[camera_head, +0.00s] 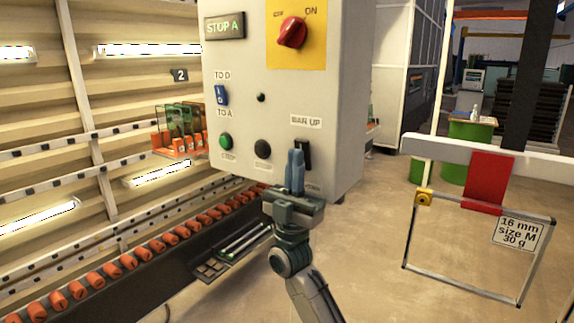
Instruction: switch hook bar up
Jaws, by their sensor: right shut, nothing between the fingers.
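A pale grey control box (240,90) hangs in the upper middle of the head view. Its black bar switch (303,152) sits at the lower right of the front face, under a label reading "BAR UP" (306,122). My right gripper (295,158) is shut and empty, with its blue fingers pointing up just in front of the switch's left side. The fingers hide part of the switch, and I cannot tell if they touch it. The switch's position is hard to tell. My left gripper is not in view.
The box also carries a red rotary knob (292,32), a blue switch (221,95), a green button (226,140) and a black button (263,148). A row of orange rollers (128,262) runs at the lower left. A hanging frame (407,235) stands at right. The floor between is clear.

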